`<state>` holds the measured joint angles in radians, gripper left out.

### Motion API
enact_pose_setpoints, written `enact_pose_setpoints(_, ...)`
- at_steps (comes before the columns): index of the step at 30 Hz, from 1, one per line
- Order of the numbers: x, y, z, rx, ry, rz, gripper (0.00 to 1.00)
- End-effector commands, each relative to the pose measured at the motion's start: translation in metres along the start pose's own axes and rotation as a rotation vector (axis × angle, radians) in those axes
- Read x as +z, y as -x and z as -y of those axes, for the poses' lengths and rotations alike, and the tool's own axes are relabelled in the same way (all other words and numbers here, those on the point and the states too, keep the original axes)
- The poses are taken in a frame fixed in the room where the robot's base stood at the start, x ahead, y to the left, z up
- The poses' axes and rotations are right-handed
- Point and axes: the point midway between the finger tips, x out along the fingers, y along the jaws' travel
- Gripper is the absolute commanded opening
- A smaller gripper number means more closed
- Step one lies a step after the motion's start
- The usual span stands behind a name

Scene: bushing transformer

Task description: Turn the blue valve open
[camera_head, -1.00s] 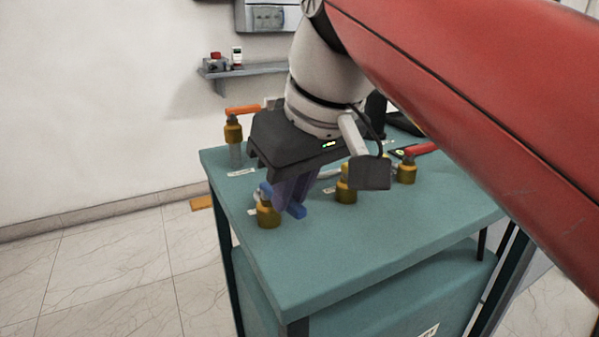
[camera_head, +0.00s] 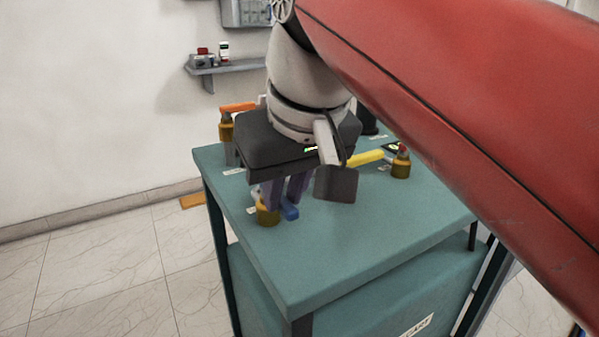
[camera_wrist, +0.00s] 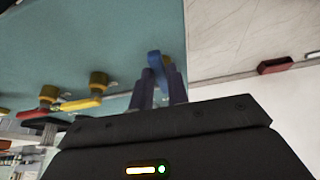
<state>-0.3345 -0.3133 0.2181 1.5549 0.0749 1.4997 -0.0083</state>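The blue valve has a brass body (camera_head: 267,214) near the table's left front edge in the head view. Part of its blue handle (camera_head: 291,211) shows beside the body, below my fingers. My gripper (camera_head: 285,200) points down over this valve, one purple finger on each side of the handle. In the wrist view the blue handle (camera_wrist: 154,62) stands out past and between my two fingertips (camera_wrist: 159,75). The fingers are apart by about the handle's width. Whether they press on it is unclear. The rest of the handle is hidden by my fingers.
The valves stand on a teal table (camera_head: 340,255). An orange-handled valve (camera_head: 238,108) is behind and left, a yellow handle (camera_head: 364,158) and another brass valve (camera_head: 401,165) to the right. The table's front is clear. A wall shelf (camera_head: 235,70) is at the back.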

Motion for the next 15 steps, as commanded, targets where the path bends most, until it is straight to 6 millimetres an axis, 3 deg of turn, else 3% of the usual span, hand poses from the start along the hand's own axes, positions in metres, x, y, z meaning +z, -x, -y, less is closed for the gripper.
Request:
enact_pose_setpoints(1,0.0,0.0002,0.0004,0.0,0.001,-0.001,0.23)
enact_pose_setpoints(4,0.0,0.0002,0.0002,0.0,0.001,-0.001,0.36)
enact_pose_setpoints(15,-0.0007,0.0082,-0.0001,0.001,0.001,-0.002,0.36)
